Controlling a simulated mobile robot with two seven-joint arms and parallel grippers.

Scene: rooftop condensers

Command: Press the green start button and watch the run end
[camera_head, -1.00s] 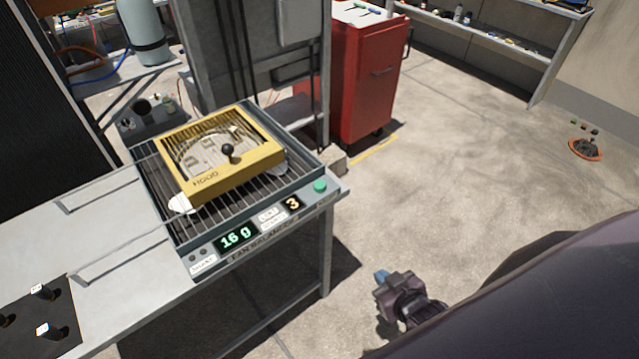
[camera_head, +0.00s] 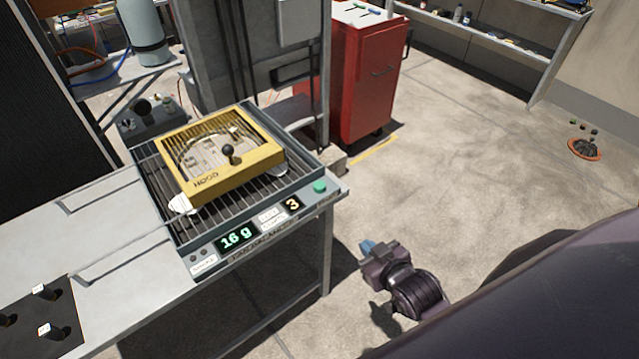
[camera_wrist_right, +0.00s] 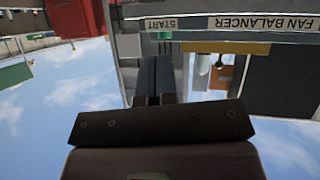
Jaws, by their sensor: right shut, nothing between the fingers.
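The green start button (camera_head: 320,187) is on the front right corner of the fan balancer (camera_head: 215,265). In the right wrist view the button shows as a small green patch (camera_wrist_right: 162,36) beside the START label (camera_wrist_right: 160,23). The balancer's displays read "16 g" (camera_head: 236,237) and "3" (camera_head: 293,204). A yellow hood (camera_head: 240,183) with a black knob lies closed over a round rotor on the grille. My right gripper (camera_head: 367,246) is shut and empty, in front of and to the right of the button, apart from it. My left gripper is not in view.
A red tool cabinet (camera_head: 365,85) stands behind. The bench (camera_head: 110,215) extends left, with a dark block (camera_head: 40,322) holding small pieces. Grey posts stand behind the balancer.

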